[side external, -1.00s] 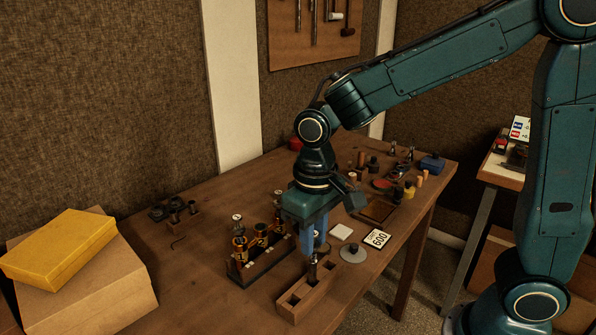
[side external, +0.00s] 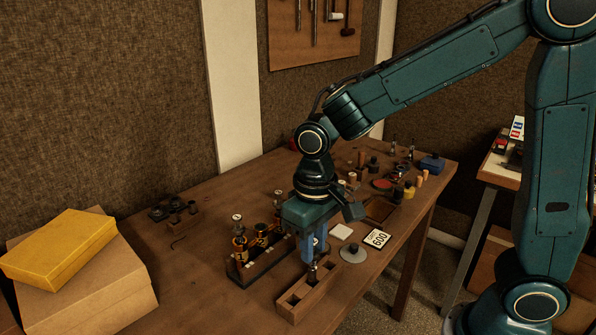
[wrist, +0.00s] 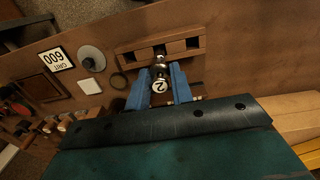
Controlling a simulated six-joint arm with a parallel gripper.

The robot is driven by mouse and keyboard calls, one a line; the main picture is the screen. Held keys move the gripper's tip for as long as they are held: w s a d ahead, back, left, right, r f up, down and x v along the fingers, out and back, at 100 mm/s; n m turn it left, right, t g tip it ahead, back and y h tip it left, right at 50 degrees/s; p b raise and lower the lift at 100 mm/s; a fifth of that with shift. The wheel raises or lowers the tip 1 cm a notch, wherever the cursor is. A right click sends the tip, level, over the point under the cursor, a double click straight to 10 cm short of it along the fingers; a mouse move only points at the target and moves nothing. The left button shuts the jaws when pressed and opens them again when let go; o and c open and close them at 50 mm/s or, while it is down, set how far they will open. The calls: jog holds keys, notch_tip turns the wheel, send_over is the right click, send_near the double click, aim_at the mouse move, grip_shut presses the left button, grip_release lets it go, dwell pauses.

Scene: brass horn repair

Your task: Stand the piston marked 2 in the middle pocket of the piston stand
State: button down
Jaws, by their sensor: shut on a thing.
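The piston marked 2 (wrist: 159,87) is held upright between the blue fingers of my gripper (wrist: 161,78). In the side view the piston's metal lower part (side external: 312,273) shows below my gripper (side external: 314,253). The piston stand (side external: 294,309) is a wooden block with a row of three square pockets, and it also shows in the wrist view (wrist: 178,49). The piston's lower end is at the middle pocket; how deep it sits is hidden. The two outer pockets look empty.
A dark rack (side external: 245,279) with numbered brass parts stands close to the left of the stand. A grey disc (side external: 352,253), a white square (side external: 341,231) and a 600 grit card (side external: 376,238) lie to the right. Boxes (side external: 75,265) fill the left corner.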

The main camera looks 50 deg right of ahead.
jog(key=shift+f, duration=0.45)
jog(key=c, duration=0.8)
grip_release()
jog(key=shift+r, duration=0.1)
jog(key=shift+r, duration=3.45)
jog(key=shift+d, duration=0.1)
